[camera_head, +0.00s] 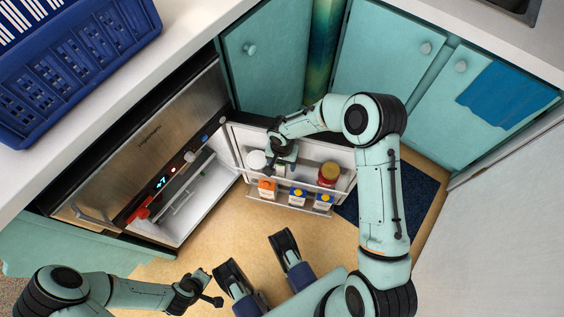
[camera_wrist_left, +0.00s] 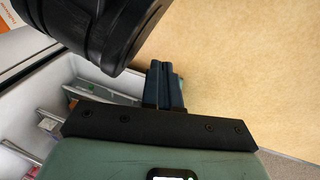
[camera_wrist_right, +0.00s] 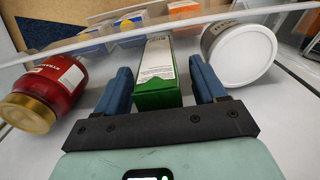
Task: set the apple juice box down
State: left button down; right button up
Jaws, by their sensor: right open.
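The apple juice box, a white carton with a green end (camera_wrist_right: 157,72), stands between the open fingers of my right gripper (camera_wrist_right: 162,88) in the right wrist view. The fingers are on either side of it, with a gap visible at the right finger. In the head view my right gripper (camera_head: 282,166) is over the upper shelf of the open fridge door (camera_head: 309,159) and hides most or all of the box. My left gripper (camera_head: 212,289) is low at the left, away from the door. Its fingers (camera_wrist_left: 165,85) are together and empty in the left wrist view.
On the door, a white tub (camera_wrist_right: 239,52) is right of the box and a red jar (camera_wrist_right: 48,90) left of it. Small cartons, one orange (camera_head: 267,187), stand on the lower shelf, beyond a clear rail. The fridge interior (camera_head: 200,195) is open at the left.

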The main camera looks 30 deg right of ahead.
notch_tip(320, 180, up, 6)
jog(key=shift+r+p, duration=0.15)
jog(key=shift+p, duration=0.6)
notch_tip(320, 180, up, 4)
jog(key=shift+r+p, duration=0.15)
jog(key=shift+p, duration=0.4)
jog(key=shift+r, duration=0.6)
pick_arm(q)
jog(key=shift+t, duration=0.3)
jog(key=r, duration=0.1)
jog(key=d+r, duration=0.1)
jog(key=r, duration=0.1)
jog(key=w+r, duration=0.1)
jog(key=shift+d+r, duration=0.25)
jog(key=shift+d, duration=0.1)
